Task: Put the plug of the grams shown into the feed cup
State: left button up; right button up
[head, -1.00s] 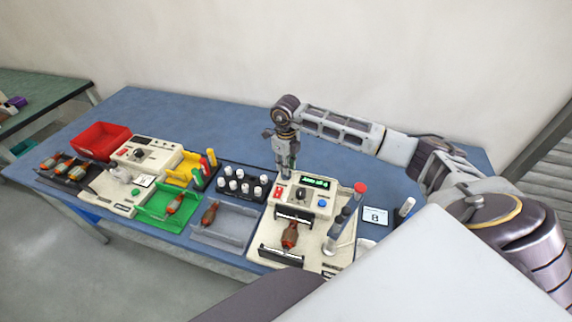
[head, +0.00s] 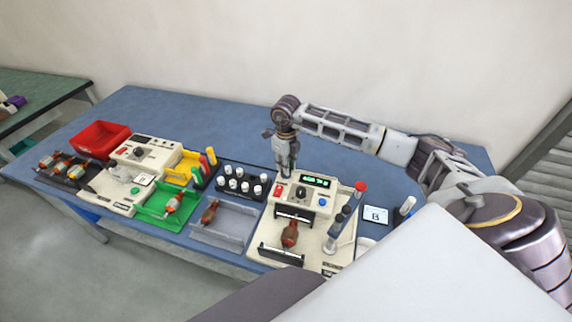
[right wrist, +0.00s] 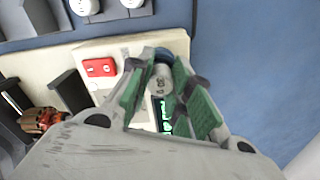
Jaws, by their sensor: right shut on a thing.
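My right gripper (head: 285,172) points down at the back left of the winding station (head: 265,238), beside its control box (head: 305,187). In the right wrist view its green-padded fingers (right wrist: 167,98) are shut on a pale grey plug (right wrist: 160,82) with dark printing, which I cannot read surely. A dark blue rounded rim (right wrist: 162,53) shows just beyond the plug; it may be the feed cup, and I cannot tell whether the plug is in it. The green display (head: 315,181) is lit, its text too small to read. My left gripper is out of view.
A dark rack (head: 240,171) of several white-topped plugs stands left of the station. An armature (head: 290,234) lies in the station's front. A post with a red top (head: 360,187) and a letter card (head: 375,215) stand at right. The table's back is clear.

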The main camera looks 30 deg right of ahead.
dwell(0.4)
jog(key=o, duration=0.9)
jog(key=shift+c, duration=0.2)
jog(key=shift+r, duration=0.1)
notch_tip(320, 180, up, 12)
jog(key=shift+f, duration=0.2)
dwell(0.6)
